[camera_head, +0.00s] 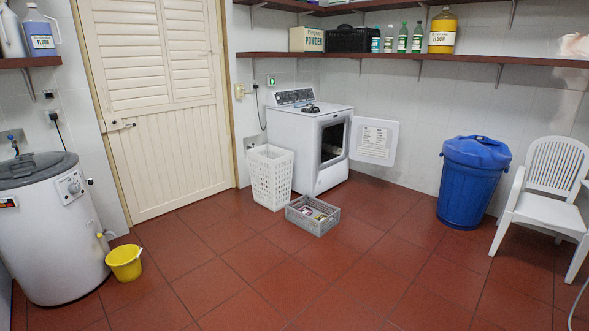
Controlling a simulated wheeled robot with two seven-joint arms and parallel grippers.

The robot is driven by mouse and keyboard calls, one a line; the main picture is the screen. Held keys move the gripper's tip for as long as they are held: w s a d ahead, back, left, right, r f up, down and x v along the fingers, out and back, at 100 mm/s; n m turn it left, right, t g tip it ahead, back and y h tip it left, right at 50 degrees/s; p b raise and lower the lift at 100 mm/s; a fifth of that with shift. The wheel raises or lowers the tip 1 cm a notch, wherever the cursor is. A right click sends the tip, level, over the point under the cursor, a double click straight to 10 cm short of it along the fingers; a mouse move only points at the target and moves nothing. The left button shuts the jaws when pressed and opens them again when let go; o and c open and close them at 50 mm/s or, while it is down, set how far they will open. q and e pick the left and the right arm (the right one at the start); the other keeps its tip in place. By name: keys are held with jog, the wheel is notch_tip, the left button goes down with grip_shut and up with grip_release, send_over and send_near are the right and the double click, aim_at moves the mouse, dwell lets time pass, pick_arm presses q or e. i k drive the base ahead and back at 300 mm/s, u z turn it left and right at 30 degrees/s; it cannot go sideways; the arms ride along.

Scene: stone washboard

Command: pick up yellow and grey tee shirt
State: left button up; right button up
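I cannot make out a yellow and grey tee shirt anywhere in the head view. A grey crate (318,228) on the floor holds small items that are too small to name. A tall white laundry basket (268,180) stands behind it; its inside is mostly hidden. The white dryer (291,148) has its door (374,141) open, and its dark inside shows no clear contents. A small dark object (310,108) lies on top of the dryer. Neither of my grippers is in view.
A white washer (50,235) and a yellow bucket (124,262) stand at left. A blue bin (471,185) and white chair (545,205) stand at right. A wall shelf (420,59) holds bottles and boxes. The red tiled floor in front is clear.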

aim_at(319, 217)
jog(key=u, duration=0.4)
jog(key=i, duration=2.5)
jog(key=z, duration=0.5)
jog(key=i, duration=1.2)
jog(key=z, duration=0.35)
